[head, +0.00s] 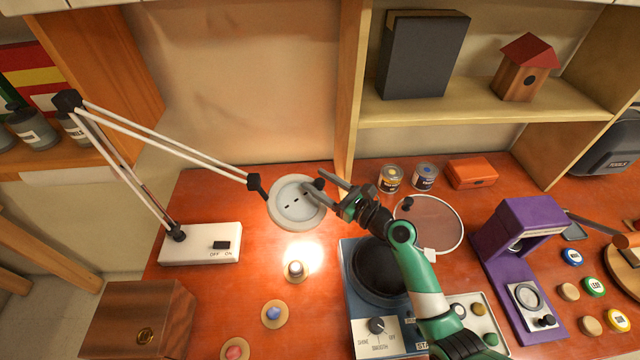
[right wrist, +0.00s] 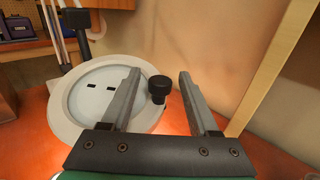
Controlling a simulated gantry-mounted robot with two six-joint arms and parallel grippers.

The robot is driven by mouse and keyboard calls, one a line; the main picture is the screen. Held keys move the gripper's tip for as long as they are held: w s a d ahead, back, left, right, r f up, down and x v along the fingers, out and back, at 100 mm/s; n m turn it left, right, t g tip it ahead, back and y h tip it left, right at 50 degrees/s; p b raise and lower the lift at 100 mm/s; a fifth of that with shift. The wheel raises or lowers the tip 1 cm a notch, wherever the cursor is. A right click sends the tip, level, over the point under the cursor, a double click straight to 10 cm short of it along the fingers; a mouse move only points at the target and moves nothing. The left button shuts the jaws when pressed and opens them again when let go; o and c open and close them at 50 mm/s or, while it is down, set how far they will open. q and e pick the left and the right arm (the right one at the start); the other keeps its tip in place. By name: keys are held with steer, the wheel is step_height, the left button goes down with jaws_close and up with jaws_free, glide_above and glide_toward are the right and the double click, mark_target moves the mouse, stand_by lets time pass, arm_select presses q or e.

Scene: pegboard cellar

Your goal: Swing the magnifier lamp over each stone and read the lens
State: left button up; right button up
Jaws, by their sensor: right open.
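The magnifier lamp has a white base (head: 200,243) with an OFF/ON switch, a jointed white arm, and a round white lens head (head: 283,218) with small dark marks on its face. A blue stone (head: 273,313) and a pink-red stone (head: 234,352) sit on discs nearer the front. My right gripper (head: 313,180) is open at the lens head's right edge. In the right wrist view, its fingers (right wrist: 160,75) stand either side of the black knob (right wrist: 159,88), apart from it.
A blue machine (head: 352,283) with a dark bowl stands under my right arm, beside a tray of stones. A purple device (head: 497,262) and several colored discs are at right. Two cans (head: 390,180) and an orange box (head: 472,174) stand behind. A wooden box (head: 140,322) is front left.

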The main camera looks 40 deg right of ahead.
jaws_close()
stand_by(1.4)
